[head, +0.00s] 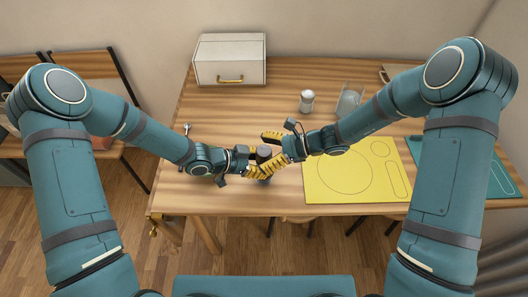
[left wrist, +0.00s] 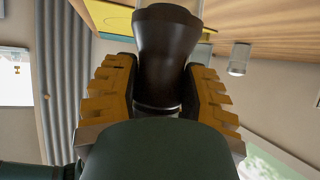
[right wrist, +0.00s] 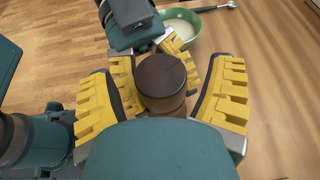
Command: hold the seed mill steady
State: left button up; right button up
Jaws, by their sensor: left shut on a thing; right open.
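The seed mill is a dark brown, waisted cylinder, and its top (head: 264,153) shows between my grippers in the head view. My left gripper (head: 257,172) is shut on the mill's body. In the left wrist view the mill (left wrist: 166,50) stands between the yellow fingers of that gripper (left wrist: 158,95). My right gripper (head: 272,149) is open around the upper part of the mill. In the right wrist view the mill's round top (right wrist: 162,76) lies between the spread fingers of that gripper (right wrist: 163,98), with clear gaps at the sides.
A yellow board (head: 345,185) lies right of the mill, with a green mat (head: 475,165) beyond. A shaker (head: 307,101) and a clear container (head: 348,102) stand behind. A white box (head: 230,58) is at the back. A green bowl (right wrist: 190,30) shows in the right wrist view.

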jog(key=v, duration=1.1)
jog(key=shift+d, duration=0.35)
jog(key=w+a+r+n+g+h, duration=0.4)
jog(key=a+r+n+h, duration=0.2)
jog(key=a+n+h, duration=0.3)
jog(key=shift+m+h, duration=0.3)
jog(key=shift+h, duration=0.4)
jog(key=x, duration=1.1)
jog(key=shift+s+d+f, duration=0.1)
jog(key=shift+d, duration=0.25)
jog(key=c, duration=1.2)
